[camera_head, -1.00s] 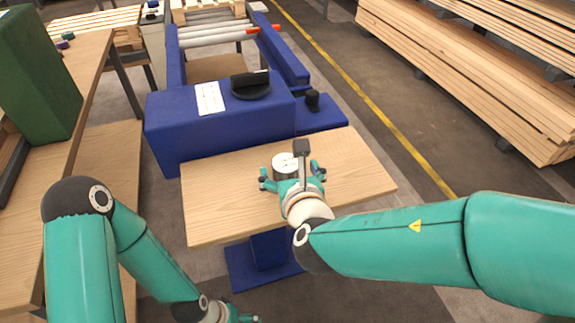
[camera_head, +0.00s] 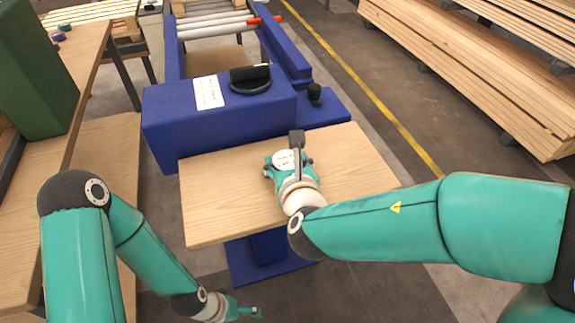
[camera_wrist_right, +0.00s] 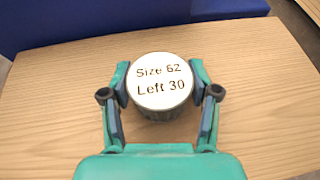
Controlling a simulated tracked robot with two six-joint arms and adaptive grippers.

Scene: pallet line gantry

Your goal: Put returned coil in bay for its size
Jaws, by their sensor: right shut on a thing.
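The returned coil (camera_wrist_right: 160,84) is a short dark cylinder with a white top label reading "Size 62 Left 30". It sits upright on or just above the wooden table (camera_wrist_right: 50,115); I cannot tell which. My right gripper (camera_wrist_right: 161,90) is shut on it, one finger on each side. In the head view the coil (camera_head: 284,158) shows just beyond my right gripper (camera_head: 288,168) near the table's middle. My left gripper (camera_head: 248,312) is low at the bottom, away from the table; its finger opening is unclear. No bays are recognisable.
A green box (camera_head: 35,75) is on a wooden bench at left. Lumber stacks (camera_head: 480,70) lie at right. The table's right side is clear.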

